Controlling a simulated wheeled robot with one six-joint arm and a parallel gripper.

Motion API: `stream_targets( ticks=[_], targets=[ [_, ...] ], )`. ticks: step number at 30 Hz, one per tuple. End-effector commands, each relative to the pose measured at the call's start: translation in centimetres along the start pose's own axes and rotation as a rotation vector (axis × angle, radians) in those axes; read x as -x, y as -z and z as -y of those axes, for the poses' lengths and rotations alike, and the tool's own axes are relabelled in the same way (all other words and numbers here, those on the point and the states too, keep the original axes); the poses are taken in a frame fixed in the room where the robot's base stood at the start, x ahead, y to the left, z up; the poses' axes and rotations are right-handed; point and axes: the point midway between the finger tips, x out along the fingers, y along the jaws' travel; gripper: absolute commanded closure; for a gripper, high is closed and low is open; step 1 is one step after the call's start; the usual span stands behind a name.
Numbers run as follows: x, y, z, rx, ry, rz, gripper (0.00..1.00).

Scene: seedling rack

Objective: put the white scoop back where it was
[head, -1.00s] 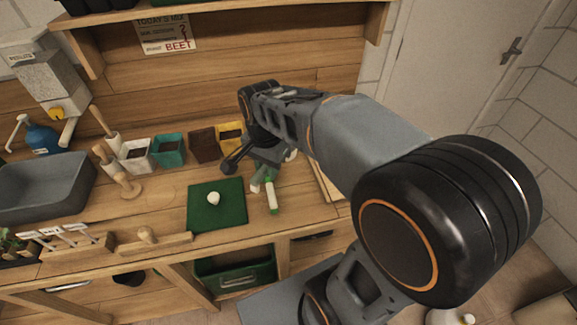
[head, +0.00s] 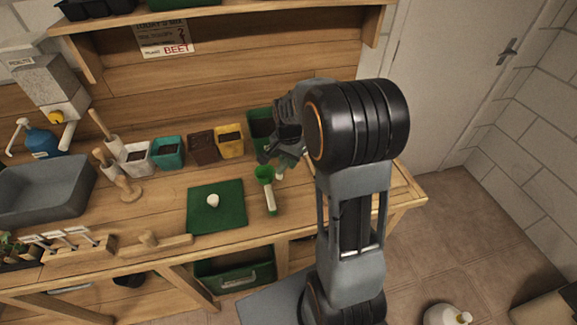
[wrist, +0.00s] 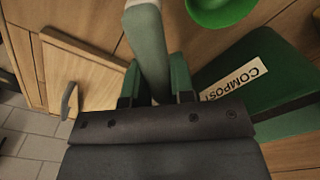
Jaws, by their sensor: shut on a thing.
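My gripper (head: 280,160) is shut on a pale, whitish handle, which I take to be the white scoop (wrist: 148,45). In the wrist view the handle stands between the two green fingers (wrist: 156,82) and runs up out of the picture. In the head view only a small white part (head: 280,174) shows below the gripper; my arm hides the rest. A green scoop (head: 265,175) with a pale handle lies on the bench just left of it. Its green bowl (wrist: 220,10) shows at the top of the wrist view.
A green bin (head: 262,123), labelled COMPOST in the wrist view (wrist: 285,65), stands behind the gripper. Left of it are yellow (head: 230,142), brown, teal and white pots. A green mat (head: 230,220) bears a small white rounded thing (head: 213,200). The bench's right end looks mostly clear.

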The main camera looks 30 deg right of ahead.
Motion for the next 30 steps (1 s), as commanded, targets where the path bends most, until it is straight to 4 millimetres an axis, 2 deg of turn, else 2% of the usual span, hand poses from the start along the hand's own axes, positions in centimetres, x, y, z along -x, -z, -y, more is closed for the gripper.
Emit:
stream_targets(
  ticks=[7, 25, 26, 30],
  targets=[
    [-3.0, 0.0, 0.0, 0.0, -0.002, 0.002, 1.0],
    [-4.2, 0.0, 0.0, 0.0, 0.0, 0.0, 1.0],
    [-4.2, 0.0, 0.0, 0.0, -0.001, 0.001, 0.76],
    [-4.0, 0.0, 0.0, 0.0, 0.0, 0.0, 0.63]
  ],
)
